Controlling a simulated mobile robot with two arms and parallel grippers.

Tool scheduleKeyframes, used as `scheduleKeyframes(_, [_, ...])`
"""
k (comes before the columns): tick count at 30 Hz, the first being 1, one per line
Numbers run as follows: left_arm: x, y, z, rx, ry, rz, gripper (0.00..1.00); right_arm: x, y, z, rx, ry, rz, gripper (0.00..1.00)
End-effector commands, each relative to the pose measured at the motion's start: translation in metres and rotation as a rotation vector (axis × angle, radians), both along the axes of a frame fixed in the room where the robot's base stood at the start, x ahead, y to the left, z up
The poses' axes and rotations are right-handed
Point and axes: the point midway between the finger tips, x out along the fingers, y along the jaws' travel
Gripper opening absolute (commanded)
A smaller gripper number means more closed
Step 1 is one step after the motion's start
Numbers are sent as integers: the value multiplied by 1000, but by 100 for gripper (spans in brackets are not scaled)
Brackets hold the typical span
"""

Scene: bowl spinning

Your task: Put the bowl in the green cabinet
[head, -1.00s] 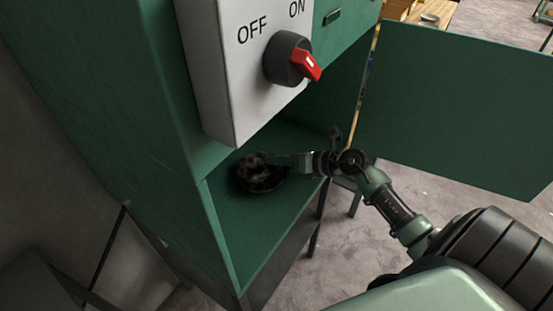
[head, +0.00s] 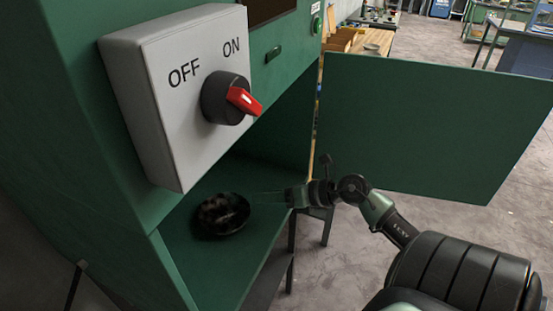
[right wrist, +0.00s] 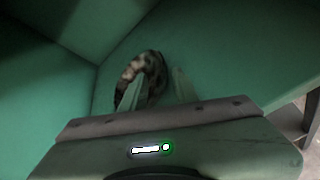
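The dark, mottled bowl (head: 222,214) rests on the floor of the green cabinet (head: 235,262), inside its open lower compartment. It also shows just beyond the fingers in the right wrist view (right wrist: 154,68), partly covered by the left finger. My right gripper (head: 258,197) is just right of the bowl at the compartment opening. Its two fingers (right wrist: 155,92) are apart with nothing held between them. The bowl looks clear of the gripper in the head view. My left gripper is not in view.
The cabinet door (head: 420,125) stands wide open on the right, behind my right arm. A grey switch box (head: 175,90) with a red-handled knob (head: 235,98) juts out above the compartment. Open floor (head: 340,262) lies to the right of the cabinet.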

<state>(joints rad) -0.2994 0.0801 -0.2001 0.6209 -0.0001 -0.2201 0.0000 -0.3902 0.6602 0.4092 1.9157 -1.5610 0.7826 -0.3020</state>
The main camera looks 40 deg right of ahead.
Motion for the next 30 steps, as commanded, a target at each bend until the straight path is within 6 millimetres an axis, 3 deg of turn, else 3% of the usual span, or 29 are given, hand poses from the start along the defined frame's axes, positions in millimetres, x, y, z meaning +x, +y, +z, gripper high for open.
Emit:
scheduleKeyframes(3, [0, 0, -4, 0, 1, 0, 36, -16, -8, 5, 0, 2, 1, 30])
scheduleKeyframes(8, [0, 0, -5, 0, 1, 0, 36, -26, -14, 12, 0, 0, 1, 30])
scheduleKeyframes(30, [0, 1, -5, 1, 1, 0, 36, -27, -15, 13, 1, 0, 1, 30])
